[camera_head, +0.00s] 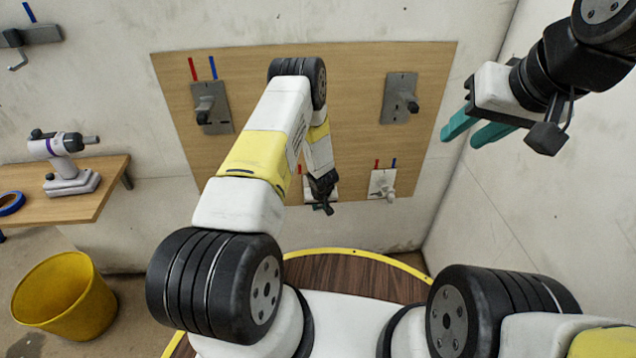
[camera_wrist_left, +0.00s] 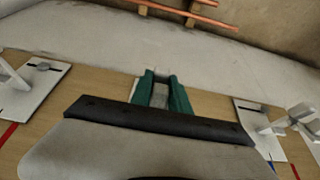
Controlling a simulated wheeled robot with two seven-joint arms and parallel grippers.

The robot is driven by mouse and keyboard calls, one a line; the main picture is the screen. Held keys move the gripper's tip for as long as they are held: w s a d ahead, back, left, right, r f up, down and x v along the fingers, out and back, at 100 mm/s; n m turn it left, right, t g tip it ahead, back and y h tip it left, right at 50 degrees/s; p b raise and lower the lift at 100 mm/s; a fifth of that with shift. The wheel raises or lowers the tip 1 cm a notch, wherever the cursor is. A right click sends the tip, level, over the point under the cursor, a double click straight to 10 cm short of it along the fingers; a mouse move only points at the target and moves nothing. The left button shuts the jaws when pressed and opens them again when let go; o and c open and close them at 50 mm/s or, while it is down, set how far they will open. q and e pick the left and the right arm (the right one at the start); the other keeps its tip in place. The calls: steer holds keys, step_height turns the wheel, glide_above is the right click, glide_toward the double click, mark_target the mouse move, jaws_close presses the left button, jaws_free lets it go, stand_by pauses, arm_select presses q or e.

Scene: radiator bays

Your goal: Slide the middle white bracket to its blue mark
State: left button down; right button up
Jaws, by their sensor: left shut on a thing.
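The middle white bracket (camera_wrist_left: 158,97) is mostly hidden in the left wrist view, with a pale part showing between my green fingers. My left gripper (camera_wrist_left: 161,86) is shut on it. In the head view, my left gripper (camera_head: 322,192) is low on the wooden board, and my own arm covers much of that spot. I cannot make out the middle bracket's blue mark. My right gripper (camera_head: 462,141), with teal fingers apart, is open and empty in the air at the upper right.
A white bracket (camera_head: 383,183) with red and blue marks sits to the right; another white bracket (camera_wrist_left: 256,122) shows in the wrist view. Grey brackets (camera_head: 211,108) (camera_head: 398,98) are higher on the board (camera_head: 345,85). A shelf (camera_head: 90,205) and yellow bucket (camera_head: 65,300) stand left.

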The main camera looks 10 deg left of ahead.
arm_select(q)
steer(key=shift+w+d, duration=0.15)
steer(key=shift+d, duration=0.3)
steer(key=c, duration=1.2)
jaws_free()
steer(key=shift+c, duration=0.2)
steer(key=v, duration=0.7)
steer(key=shift+r, duration=0.4)
